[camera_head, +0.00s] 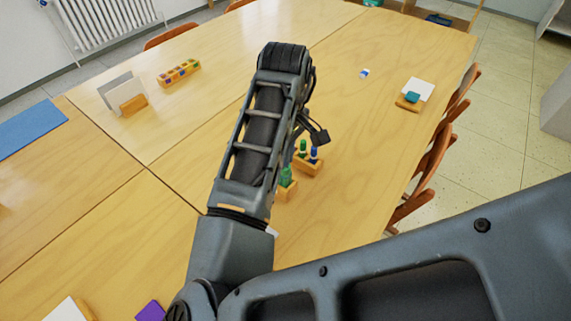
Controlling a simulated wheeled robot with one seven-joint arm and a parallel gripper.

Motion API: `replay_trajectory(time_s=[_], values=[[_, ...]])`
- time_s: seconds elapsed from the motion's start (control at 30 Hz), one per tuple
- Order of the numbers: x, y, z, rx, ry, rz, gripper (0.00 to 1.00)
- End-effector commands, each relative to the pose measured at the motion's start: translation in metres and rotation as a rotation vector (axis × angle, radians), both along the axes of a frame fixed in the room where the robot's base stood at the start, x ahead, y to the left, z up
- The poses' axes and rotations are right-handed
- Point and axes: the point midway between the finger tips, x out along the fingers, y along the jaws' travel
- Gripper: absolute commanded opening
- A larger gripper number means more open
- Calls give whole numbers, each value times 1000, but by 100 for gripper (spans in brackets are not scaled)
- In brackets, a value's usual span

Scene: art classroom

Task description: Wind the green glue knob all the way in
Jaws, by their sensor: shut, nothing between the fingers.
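A green glue piece (286,178) stands upright in a small wooden block (287,195), just right of my forearm, which covers part of it. Its knob cannot be told apart at this size. Behind it, a second wooden block (312,168) holds a smaller green piece (303,147) and a blue piece (314,154). My gripper (319,137) shows only as a small dark part right of my arm, above the second block. It is shut with nothing seen in it, and most of it is hidden behind my arm. I cannot tell whether it touches anything.
A wooden holder with coloured pieces (179,73) and a card stand (131,103) are at the back left. A white card with a teal item (412,97) lies at the right. Chairs (432,170) line the right edge. The table between is mostly clear.

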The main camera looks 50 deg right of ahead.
Motion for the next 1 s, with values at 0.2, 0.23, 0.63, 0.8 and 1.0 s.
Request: replay_trajectory(time_s=[0.2,0.23,0.63,0.8,1.0], values=[[0,0,-4,0,0,0,0],[0,0,-4,0,0,0,0],[0,0,-9,0,0,0,0],[0,0,-10,0,0,0,0],[0,0,-7,0,1,0,0]])
